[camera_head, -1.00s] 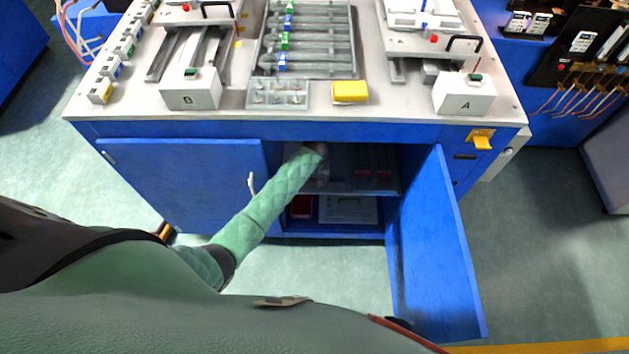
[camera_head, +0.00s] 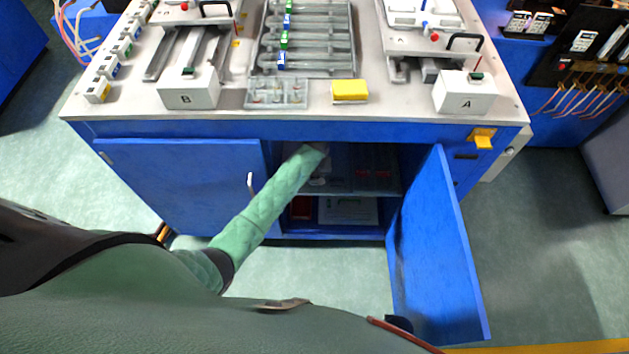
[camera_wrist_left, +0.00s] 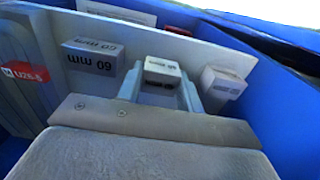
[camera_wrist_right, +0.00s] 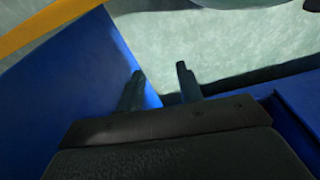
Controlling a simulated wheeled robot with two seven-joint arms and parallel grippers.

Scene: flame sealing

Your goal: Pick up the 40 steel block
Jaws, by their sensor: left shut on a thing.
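In the left wrist view, my left gripper (camera_wrist_left: 160,88) is shut on a small pale block (camera_wrist_left: 162,68), with one finger on each side of it. The block's printed label is upside down and too small to read surely. A block marked 60 MM (camera_wrist_left: 90,58), upside down, lies to its left. Another labelled block (camera_wrist_left: 222,88) stands to its right. In the head view, my left arm reaches into the open cabinet, and the gripper there is mostly hidden. In the right wrist view, my right gripper (camera_wrist_right: 160,80) is open and empty.
The open blue cabinet door (camera_head: 435,255) stands to the right of my left arm. The closed door (camera_head: 185,185) is on the left. The worktop above (camera_head: 320,118) holds a yellow block (camera_head: 349,91) and fixtures. A red item (camera_wrist_left: 25,72) lies at left in the left wrist view.

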